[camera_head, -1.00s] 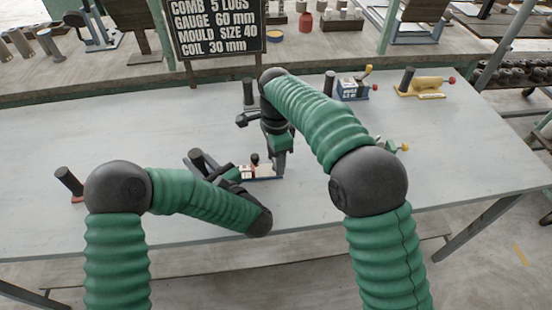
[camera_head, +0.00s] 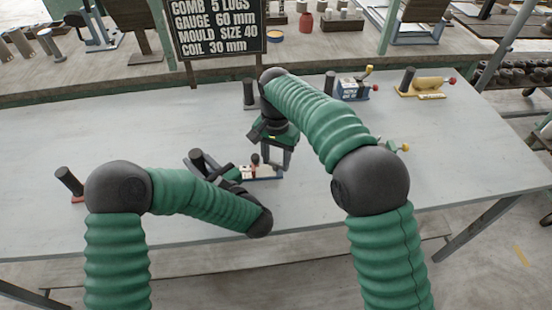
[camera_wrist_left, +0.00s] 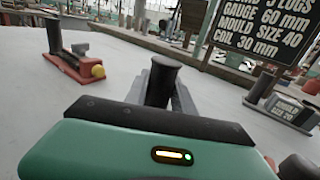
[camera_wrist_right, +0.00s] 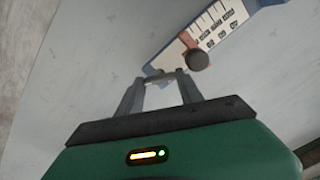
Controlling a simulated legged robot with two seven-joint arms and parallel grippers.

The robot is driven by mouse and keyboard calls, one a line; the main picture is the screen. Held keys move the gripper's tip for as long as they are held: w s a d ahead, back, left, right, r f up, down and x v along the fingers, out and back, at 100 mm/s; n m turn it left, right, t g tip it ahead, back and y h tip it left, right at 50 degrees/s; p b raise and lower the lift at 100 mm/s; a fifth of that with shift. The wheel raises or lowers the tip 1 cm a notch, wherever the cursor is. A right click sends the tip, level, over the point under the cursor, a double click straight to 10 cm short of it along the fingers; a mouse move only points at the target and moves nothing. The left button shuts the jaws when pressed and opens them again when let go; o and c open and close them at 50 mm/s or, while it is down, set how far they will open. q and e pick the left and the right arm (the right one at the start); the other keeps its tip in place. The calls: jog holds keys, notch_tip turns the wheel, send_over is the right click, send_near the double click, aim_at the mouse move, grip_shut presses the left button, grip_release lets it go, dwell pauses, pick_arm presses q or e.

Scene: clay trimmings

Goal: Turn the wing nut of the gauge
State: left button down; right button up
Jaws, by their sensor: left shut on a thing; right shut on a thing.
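The gauge (camera_head: 264,172), a pale scale plate with blue edges, lies mid-table. The right wrist view shows its printed marks (camera_wrist_right: 222,27) and a dark round knob (camera_wrist_right: 197,60). My left gripper (camera_wrist_left: 160,98) is shut on an upright black post (camera_wrist_left: 163,78), whose top shows in the head view (camera_head: 197,157). My right gripper (camera_head: 277,165) points down at the gauge's right part.
A blue-based device (camera_head: 354,90) and a yellow one (camera_head: 424,84) stand at the back right. A red-based black post (camera_head: 69,181) is at far left. A small green piece (camera_head: 391,146) sits beyond my right arm. A sign (camera_head: 215,28) stands behind. The table's front right is clear.

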aim_at(275, 163)
jog(key=n, duration=0.6)
jog(key=shift+a+r, duration=0.1)
jog(key=n, duration=0.6)
jog(key=shift+a+n, duration=0.1)
jog(key=shift+n, duration=0.3)
jog(key=o, duration=1.4)
notch_tip(275, 163, up, 12)
jog(key=shift+f, duration=0.1)
